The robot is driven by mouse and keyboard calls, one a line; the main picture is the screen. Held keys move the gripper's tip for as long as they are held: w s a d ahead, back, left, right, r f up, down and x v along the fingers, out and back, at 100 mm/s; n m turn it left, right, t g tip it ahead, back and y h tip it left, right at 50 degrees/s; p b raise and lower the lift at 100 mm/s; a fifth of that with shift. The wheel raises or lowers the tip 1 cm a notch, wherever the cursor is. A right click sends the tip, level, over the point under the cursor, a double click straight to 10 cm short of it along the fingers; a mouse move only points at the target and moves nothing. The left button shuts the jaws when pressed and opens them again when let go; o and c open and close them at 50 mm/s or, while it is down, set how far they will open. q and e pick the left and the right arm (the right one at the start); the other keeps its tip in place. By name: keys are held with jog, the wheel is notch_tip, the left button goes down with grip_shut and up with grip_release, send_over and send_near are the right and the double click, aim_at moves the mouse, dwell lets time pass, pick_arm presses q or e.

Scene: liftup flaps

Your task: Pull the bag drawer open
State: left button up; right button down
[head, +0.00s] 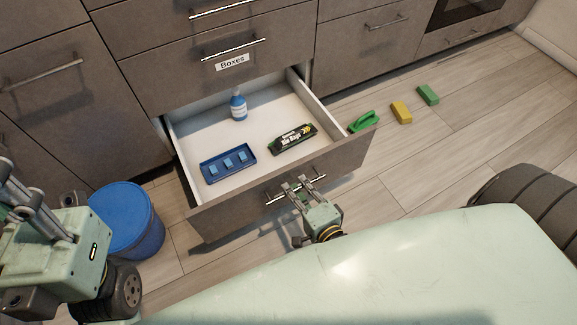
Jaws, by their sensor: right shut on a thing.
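The bottom drawer (196,223) of the cabinet stands pulled out, with its white inside showing. In it are a blue bottle (238,106), a dark box of bags (292,139) and a blue tray-like item (228,163). A metal bar handle (275,200) runs across its front. My right gripper (304,187) is shut on this handle. My left arm is at the left edge of the head view, and its gripper fingertips are not clearly seen.
The drawer above bears a "Boxes" label (232,62) and is closed. A blue bin (126,220) stands left of the open drawer. A green brush-like item (364,122), a yellow block (401,112) and a green block (428,95) lie on the floor at the right.

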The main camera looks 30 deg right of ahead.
jog(key=shift+s+d+p, duration=0.15)
jog(key=shift+s+p, duration=0.3)
jog(key=shift+s, duration=2.25)
jog(key=c, duration=1.8)
grip_release()
jog(key=shift+c, duration=0.2)
